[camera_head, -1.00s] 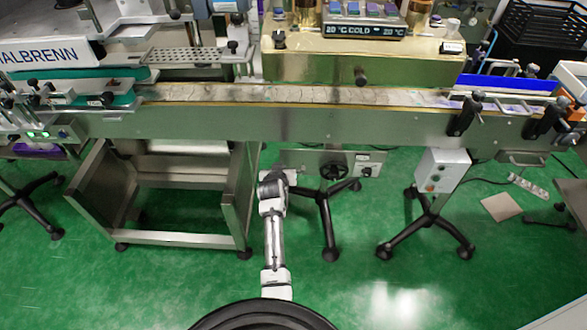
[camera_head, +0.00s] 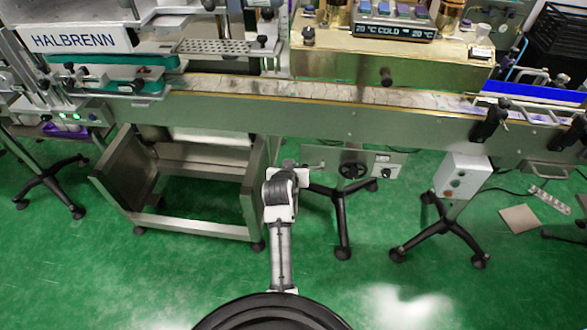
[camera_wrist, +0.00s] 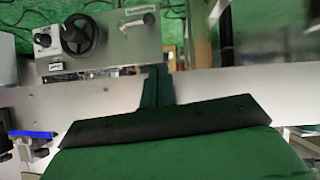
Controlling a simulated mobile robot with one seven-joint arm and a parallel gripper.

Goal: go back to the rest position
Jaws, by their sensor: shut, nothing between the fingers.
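My arm reaches forward from the bottom middle of the head view, in front of the conveyor. My gripper is at its far end, low before the machine's side, mostly hidden by my own wrist there. In the wrist view my gripper (camera_wrist: 157,72) shows as a dark post with its fingers together, rising from a black bar above a green-looking body. It holds nothing. The conveyor's grey side plate (camera_head: 330,122) runs across the head view, above and beyond my gripper.
A metal frame cart (camera_head: 185,227) stands left of my arm. A black tripod foot (camera_head: 341,225) is close on the right. A panel with a handwheel (camera_head: 353,170) hangs beneath the conveyor; it also shows in the wrist view (camera_wrist: 78,36). A white switch box (camera_head: 462,177) stands farther right. Green floor lies open around.

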